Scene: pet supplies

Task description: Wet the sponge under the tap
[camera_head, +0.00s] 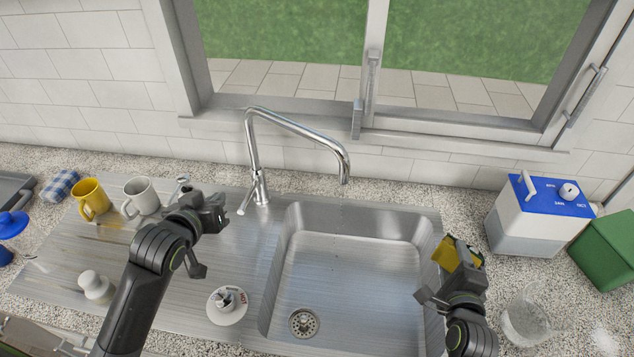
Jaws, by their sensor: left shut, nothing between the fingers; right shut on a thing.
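The sponge (452,252), yellow with a dark green side, is held in my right gripper (455,278) over the right rim of the sink. The gripper's fingers partly hide it. The steel sink (345,265) has a round drain at its front left. The chrome tap (251,150) stands behind the sink, its spout end above the back of the basin.
A yellow mug (91,198) and a white mug (141,196) stand at the back left. A blue-lidded box (535,222) and a clear glass (527,318) are at right.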

